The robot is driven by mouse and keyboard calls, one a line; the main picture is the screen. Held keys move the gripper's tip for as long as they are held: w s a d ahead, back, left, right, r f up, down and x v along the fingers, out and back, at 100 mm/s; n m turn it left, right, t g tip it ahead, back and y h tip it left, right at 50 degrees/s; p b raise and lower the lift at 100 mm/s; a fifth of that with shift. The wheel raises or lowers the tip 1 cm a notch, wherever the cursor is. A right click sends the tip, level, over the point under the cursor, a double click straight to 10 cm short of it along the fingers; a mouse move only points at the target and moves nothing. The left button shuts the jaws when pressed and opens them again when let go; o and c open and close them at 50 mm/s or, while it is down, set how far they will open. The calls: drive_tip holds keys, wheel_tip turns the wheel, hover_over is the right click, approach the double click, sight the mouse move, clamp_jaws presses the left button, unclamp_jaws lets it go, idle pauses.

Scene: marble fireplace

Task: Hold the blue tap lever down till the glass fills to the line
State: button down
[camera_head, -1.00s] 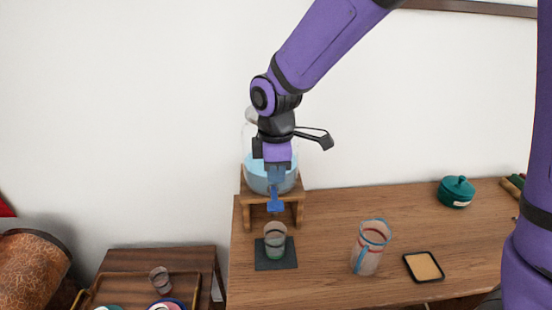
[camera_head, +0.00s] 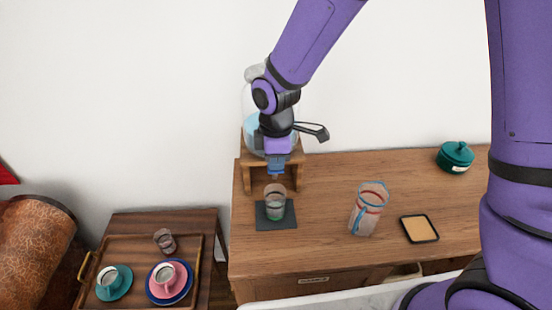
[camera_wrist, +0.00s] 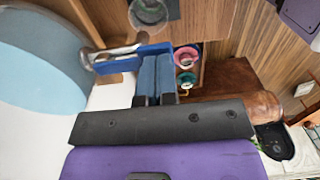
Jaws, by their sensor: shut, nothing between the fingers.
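The glass dispenser (camera_head: 252,122) of pale blue water stands on a wooden stand (camera_head: 247,178); its rounded wall fills the left of the wrist view (camera_wrist: 40,60). The blue tap lever (camera_wrist: 130,56) lies across the tips of my gripper (camera_wrist: 156,62). My gripper is shut and empty, its fingertips at the lever; I cannot tell if they press it. In the head view my gripper (camera_head: 277,167) hides most of the tap. The drinking glass (camera_head: 275,207) stands upright on a dark mat (camera_head: 289,221) below the tap. Its bottom looks greenish; its water level is unclear.
At lower left, a wooden tray (camera_head: 128,248) holds cups and a small glass (camera_head: 165,241). Bare wood lies between mat and pitcher.

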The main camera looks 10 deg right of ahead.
drive_tip(key=shift+f, duration=0.45)
drive_tip(key=shift+s, duration=0.1)
drive_tip(key=shift+r, duration=0.15)
idle(4.8)
drive_tip(key=shift+r, duration=0.7)
wheel_tip(320, 180, up, 14)
idle(0.5)
idle(0.7)
